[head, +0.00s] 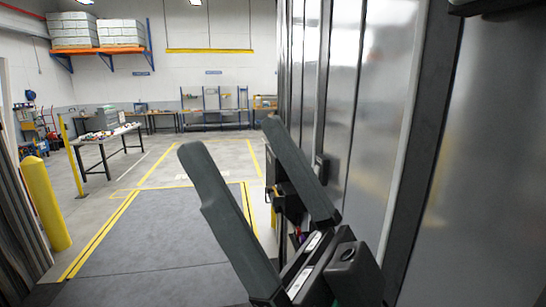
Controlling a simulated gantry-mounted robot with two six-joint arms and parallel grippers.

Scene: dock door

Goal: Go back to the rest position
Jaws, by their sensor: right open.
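My right gripper (232,150) fills the lower middle of the head view. Its two long dark fingers are spread wide apart with nothing between them. It is raised in front of the grey metal door panels (345,110) on the right, and I cannot tell how close it is to them. My left gripper is not in view.
A yellow bollard (45,203) stands at the left. A work table (108,142) with small items is behind it. Yellow lines (100,236) edge a dark floor area (160,245) that looks clear. Shelves and benches (215,108) line the back wall.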

